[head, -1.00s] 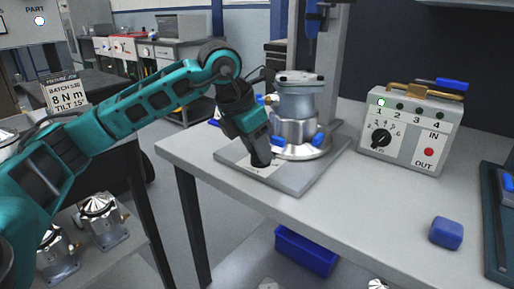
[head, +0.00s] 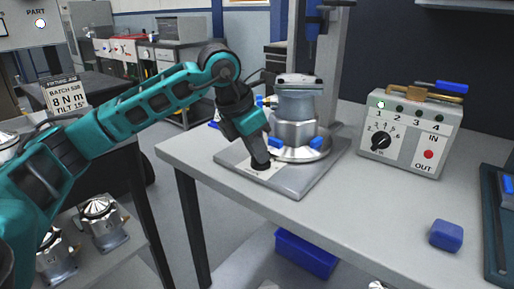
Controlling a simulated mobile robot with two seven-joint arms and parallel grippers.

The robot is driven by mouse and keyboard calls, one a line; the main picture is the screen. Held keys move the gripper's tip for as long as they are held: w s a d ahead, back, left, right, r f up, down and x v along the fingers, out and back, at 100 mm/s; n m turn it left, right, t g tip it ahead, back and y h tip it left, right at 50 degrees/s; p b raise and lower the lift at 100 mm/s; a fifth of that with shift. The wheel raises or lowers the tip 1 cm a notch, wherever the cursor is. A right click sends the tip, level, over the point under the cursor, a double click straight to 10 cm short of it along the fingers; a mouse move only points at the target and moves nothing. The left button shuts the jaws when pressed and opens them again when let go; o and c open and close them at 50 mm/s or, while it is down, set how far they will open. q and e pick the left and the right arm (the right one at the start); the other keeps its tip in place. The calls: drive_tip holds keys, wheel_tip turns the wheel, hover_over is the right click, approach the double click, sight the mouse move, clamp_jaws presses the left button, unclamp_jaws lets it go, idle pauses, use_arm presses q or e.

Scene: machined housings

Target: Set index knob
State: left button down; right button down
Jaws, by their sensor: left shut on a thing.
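A silvery machined housing (head: 295,105) stands upright on a round fixture with blue clamps (head: 316,143), on a grey base plate (head: 308,182) on the bench. My left gripper (head: 261,164) points down at the front left of the plate, over a white label (head: 270,172). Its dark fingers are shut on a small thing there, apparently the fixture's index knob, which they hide. A grey control box (head: 412,130) at the right has a black rotary dial (head: 381,140) with numbers around it, and nothing touches it. My right gripper is not in view.
A blue block (head: 446,234) lies at the front right, left of a dark tray (head: 490,245). The bench front between plate and block is clear. A sign (head: 67,95) reads "8 N m, TILT 15°".

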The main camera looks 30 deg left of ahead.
use_arm(q)
drive_tip(key=shift+m, duration=0.3)
drive_tip(key=c, duration=1.1)
unclamp_jaws()
drive_tip(key=shift+c, duration=0.2)
drive_tip(key=p+v, duration=0.3)
drive_tip(key=v, duration=1)
drive_tip(key=shift+a, duration=0.2)
drive_tip(key=shift+f, duration=0.1)
